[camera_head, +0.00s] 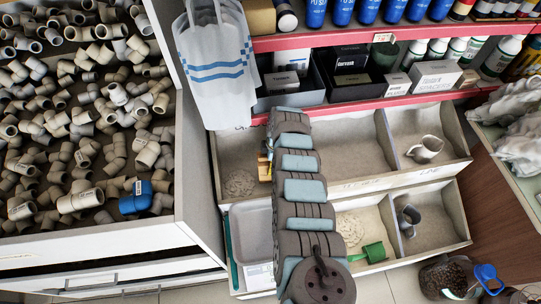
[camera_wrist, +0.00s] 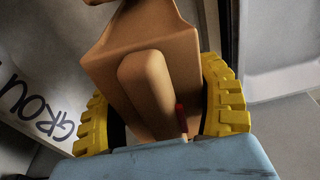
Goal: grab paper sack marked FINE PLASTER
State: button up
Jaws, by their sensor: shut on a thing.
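My gripper (camera_wrist: 160,108) is shut on a tan-brown object (camera_wrist: 125,60) with a raised rounded bar on its face. The toothed yellow fingers press on either side of it. In the head view, my gripper (camera_head: 267,157) is mostly hidden behind my arm, at the upper bin row, with a bit of the tan object showing. No lettering shows on the object, so I cannot tell whether it is the paper sack marked FINE PLASTER. No such marking is readable elsewhere.
Sloped bins hold pale powder, a metal scoop (camera_head: 425,149), a grey jug (camera_head: 408,216) and a green scoop (camera_head: 368,253). A white bag (camera_head: 215,65) hangs close left of my arm. Red-edged shelves (camera_head: 360,36) stand behind. A pipe-fitting bin (camera_head: 85,120) is at left.

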jog(key=shift+s+d+r+p, duration=0.1)
jog(key=shift+s+r+p, duration=0.2)
jog(key=shift+r+p, duration=0.5)
jog(key=shift+s+r+p, duration=0.3)
jog(key=shift+s+p, duration=0.05)
jog(key=shift+p, duration=0.85)
jog(key=shift+s+d+r+p, duration=0.1)
jog(key=shift+s+r+p, duration=0.2)
jog(key=shift+r+p, duration=0.5)
jog(key=s+r+p, duration=0.4)
jog(key=s+p, duration=0.5)
jog(key=p, duration=1)
jog(key=shift+s+d, duration=0.35)
jog(key=shift+d, duration=0.1)
jog(key=shift+r, duration=0.1)
